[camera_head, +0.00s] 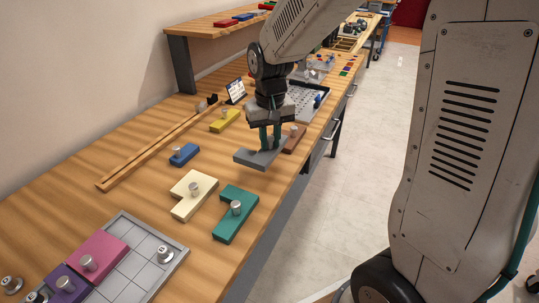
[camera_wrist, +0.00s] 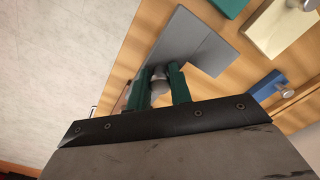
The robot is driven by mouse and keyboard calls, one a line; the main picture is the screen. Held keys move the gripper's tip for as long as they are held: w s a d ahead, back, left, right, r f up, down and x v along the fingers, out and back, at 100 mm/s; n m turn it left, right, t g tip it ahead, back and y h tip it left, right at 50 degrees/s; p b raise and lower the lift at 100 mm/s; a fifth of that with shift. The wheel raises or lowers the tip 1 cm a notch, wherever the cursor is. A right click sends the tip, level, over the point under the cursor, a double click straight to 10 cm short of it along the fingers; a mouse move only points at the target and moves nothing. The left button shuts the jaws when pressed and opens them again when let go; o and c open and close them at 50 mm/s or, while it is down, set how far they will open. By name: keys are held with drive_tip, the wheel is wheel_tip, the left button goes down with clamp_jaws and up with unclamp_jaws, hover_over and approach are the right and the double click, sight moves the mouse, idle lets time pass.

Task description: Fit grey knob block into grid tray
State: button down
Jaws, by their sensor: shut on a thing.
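The grey knob block (camera_head: 254,157) is held in my gripper (camera_head: 270,143) above the wooden table in the head view. In the wrist view, the fingers of my gripper (camera_wrist: 164,82) close on the round knob of the grey block (camera_wrist: 188,42), whose flat body extends beyond the fingertips. The block looks clear of the tabletop. The grid tray (camera_head: 172,248) is at the lower left of the head view, well apart from my gripper. It holds a pink block (camera_head: 103,247) and a purple block (camera_head: 62,286), and several of its cells are bare.
Cream (camera_head: 186,203), teal (camera_head: 243,224) and blue (camera_head: 184,154) knob blocks lie between my gripper and the tray. A yellow block (camera_head: 225,121) lies behind, and a brown block (camera_head: 297,141) beside my gripper. A wooden rail (camera_head: 150,153) runs along the left.

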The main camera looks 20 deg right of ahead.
sight(270, 137)
wheel_tip(270, 137, up, 19)
idle(0.4)
drive_tip(key=shift+f, duration=0.1)
